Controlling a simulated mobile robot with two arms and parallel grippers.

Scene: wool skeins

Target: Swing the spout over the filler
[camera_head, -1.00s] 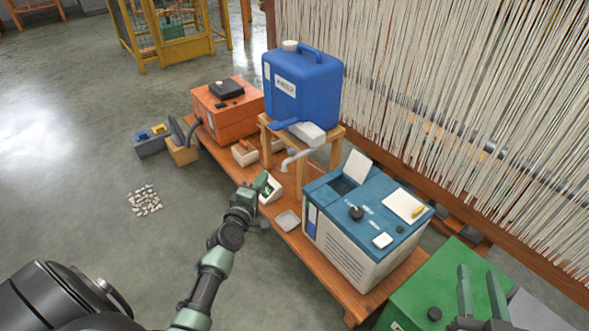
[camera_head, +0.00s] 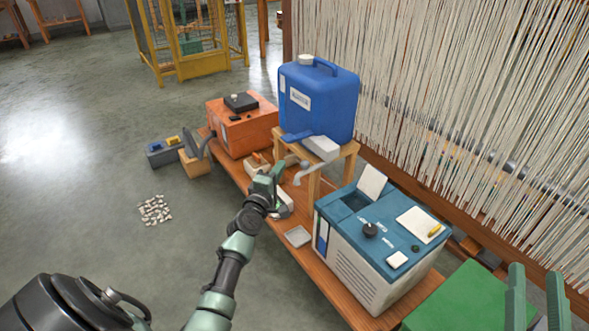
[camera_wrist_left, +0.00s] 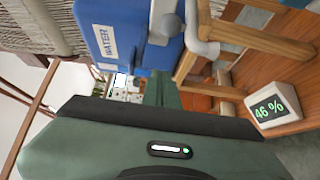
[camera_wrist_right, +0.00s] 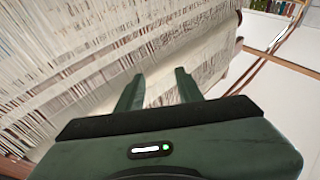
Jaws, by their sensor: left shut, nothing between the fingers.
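The blue water jug (camera_head: 318,100) stands on a small wooden stand (camera_head: 348,150). Its pale bent spout (camera_head: 303,172) hangs below the jug's front, pointing left, away from the filler; it also shows in the left wrist view (camera_wrist_left: 200,42). The filler (camera_head: 350,200) is a dark opening with its white flap (camera_head: 371,182) raised, on top of the blue-and-white machine (camera_head: 375,245). My left gripper (camera_head: 274,172) is shut and empty, just left of the spout, seemingly apart from it. My right gripper (camera_head: 536,285) is open and empty, far to the right.
A small display (camera_wrist_left: 273,105) reads 46 % on the wooden bench (camera_head: 290,255). An orange box (camera_head: 240,130) stands behind, a green box (camera_head: 455,297) at front right. Hanging yarn (camera_head: 460,110) walls off the right.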

